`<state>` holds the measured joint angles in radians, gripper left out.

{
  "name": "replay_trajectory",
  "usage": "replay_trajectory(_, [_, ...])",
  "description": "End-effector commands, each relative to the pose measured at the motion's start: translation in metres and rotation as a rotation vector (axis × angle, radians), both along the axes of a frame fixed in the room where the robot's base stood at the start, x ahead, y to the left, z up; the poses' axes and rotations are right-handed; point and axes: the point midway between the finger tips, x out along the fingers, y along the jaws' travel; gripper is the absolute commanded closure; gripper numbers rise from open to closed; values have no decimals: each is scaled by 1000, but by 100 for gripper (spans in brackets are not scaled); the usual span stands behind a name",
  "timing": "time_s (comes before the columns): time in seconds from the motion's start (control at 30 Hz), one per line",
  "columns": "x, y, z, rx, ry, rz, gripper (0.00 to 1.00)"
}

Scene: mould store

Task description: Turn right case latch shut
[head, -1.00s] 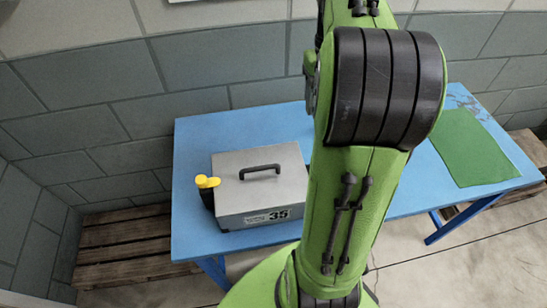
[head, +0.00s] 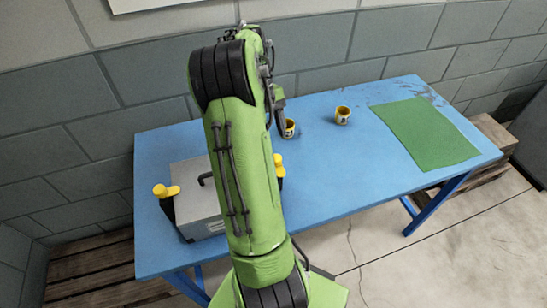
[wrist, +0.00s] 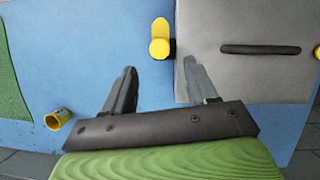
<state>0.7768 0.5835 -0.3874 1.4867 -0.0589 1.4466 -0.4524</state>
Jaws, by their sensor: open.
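The grey case (head: 205,215) stands on the blue table, partly hidden behind my arm; its lid and black handle (wrist: 260,49) show in the wrist view. The right case latch is a yellow lever on a dark mount at the case's right side (head: 279,168). In the wrist view the latch (wrist: 160,40) lies beside the case's edge, its lever pointing up the picture, along the edge. The left latch (head: 166,191) is yellow too. My gripper (wrist: 160,66) is open and empty, with the right latch just ahead of and between its fingertips. In the head view my arm hides the fingers.
Two small yellow cups stand on the blue table (head: 330,160), one at the back (head: 343,116), one partly behind my arm (head: 289,129). A green mat (head: 425,132) lies at the right. The table between case and mat is mostly clear. A block wall stands behind.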

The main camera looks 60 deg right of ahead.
Motion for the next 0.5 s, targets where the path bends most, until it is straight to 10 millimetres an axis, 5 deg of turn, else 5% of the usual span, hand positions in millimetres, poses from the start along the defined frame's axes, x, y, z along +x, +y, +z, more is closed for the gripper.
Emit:
replay_trajectory(0.2, [-16, 11, -49, 1, 1, -2, 43])
replay_trajectory(0.5, [-23, 15, -65, -2, -1, -1, 43])
